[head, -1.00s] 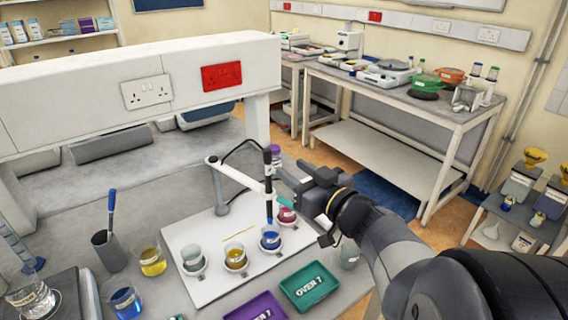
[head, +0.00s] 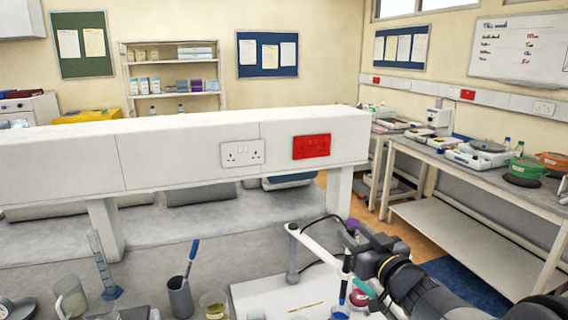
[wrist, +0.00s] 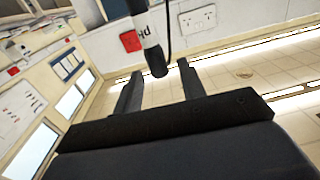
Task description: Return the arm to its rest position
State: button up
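My arm reaches in from the lower right in the head view. My gripper (head: 364,270) is at its end, just right of a pH probe (head: 346,275) hanging from a white stand arm (head: 318,248). The wrist view shows two dark fingers (wrist: 160,72) spread apart. The dark lower end of the probe (wrist: 149,38) shows in the gap between them, with clear space on both sides. I cannot tell its depth from the fingertips. A teal strip shows beside the gripper in the head view; what it belongs to is unclear.
A white board (head: 265,296) with beakers lies under the stand, cut off by the frame's bottom. A grey cup (head: 180,298) with a blue-handled tool and a measuring cylinder (head: 102,265) stand left. A white socket beam (head: 180,158) crosses behind. A side bench (head: 470,180) stands right.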

jog(key=shift+x, duration=1.2)
jog(key=shift+w+f, duration=0.1)
jog(key=shift+f, duration=0.25)
jog(key=shift+r, duration=0.1)
